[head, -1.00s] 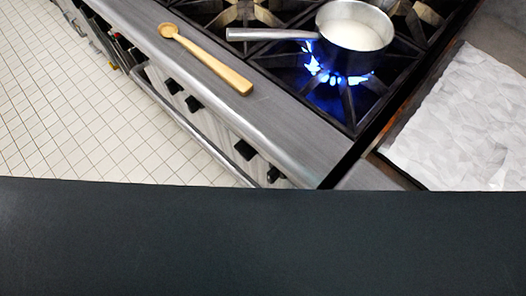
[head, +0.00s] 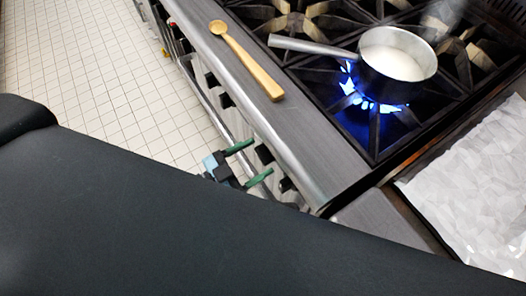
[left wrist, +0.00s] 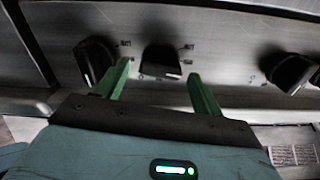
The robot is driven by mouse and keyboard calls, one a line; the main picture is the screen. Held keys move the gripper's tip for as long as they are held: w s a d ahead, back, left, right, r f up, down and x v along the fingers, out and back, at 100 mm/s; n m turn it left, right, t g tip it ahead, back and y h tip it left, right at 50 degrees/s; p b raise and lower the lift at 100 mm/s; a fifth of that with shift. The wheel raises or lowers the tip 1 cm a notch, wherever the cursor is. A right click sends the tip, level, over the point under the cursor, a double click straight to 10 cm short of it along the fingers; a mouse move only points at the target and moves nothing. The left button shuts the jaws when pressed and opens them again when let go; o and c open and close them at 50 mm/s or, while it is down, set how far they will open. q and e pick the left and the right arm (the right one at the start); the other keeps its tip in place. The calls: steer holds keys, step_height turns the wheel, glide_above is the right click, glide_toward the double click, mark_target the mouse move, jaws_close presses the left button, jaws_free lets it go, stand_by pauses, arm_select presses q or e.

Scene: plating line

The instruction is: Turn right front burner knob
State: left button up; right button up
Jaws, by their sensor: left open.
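The stove's front panel carries dark knobs. In the head view one knob (head: 264,153) is level with my left gripper (head: 253,162), and another knob (head: 287,185) is nearer the stove's right end. My left gripper has green fingers, open, with a gap between them. In the left wrist view the middle knob (left wrist: 161,62) stands between and just beyond the fingertips (left wrist: 160,70); I cannot tell whether they touch it. A left knob (left wrist: 95,60) and a right knob (left wrist: 288,70) flank it. The right front burner (head: 375,118) is lit blue. My right gripper is not in view.
A saucepan (head: 396,62) of white liquid sits over the flame, its handle pointing left. A wooden spoon (head: 250,64) lies on the steel front ledge (head: 318,140). A rail (head: 207,105) runs along the stove front. A white sheet (head: 475,185) lies at right. The tiled floor (head: 90,75) is clear.

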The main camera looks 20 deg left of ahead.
mark_target(267, 153)
arm_select(q)
steer(key=shift+x, duration=1.5)
steer(key=c, duration=0.9)
